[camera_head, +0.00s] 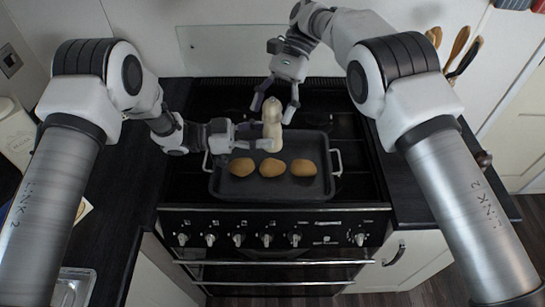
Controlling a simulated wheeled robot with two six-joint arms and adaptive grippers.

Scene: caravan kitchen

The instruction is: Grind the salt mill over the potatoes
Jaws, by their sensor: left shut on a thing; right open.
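A pale cream salt mill (272,118) stands roughly upright above the back part of a dark roasting tray (272,194). My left gripper (266,137) comes in from the left and is shut on the lower part of the mill. My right gripper (275,108) hangs from above, open, with its fingers on either side of the mill's upper part. I cannot tell whether its fingers touch the mill. Three brown potatoes, the left one (242,167), the middle one (272,167) and the right one (304,168), lie in a row in the tray.
The tray, with light handles at its sides, sits on the black stove (350,180). Stove knobs (267,240) line the front. Wooden utensils (460,45) stand at the back right. The dark counter (410,185) right of the stove has clear room.

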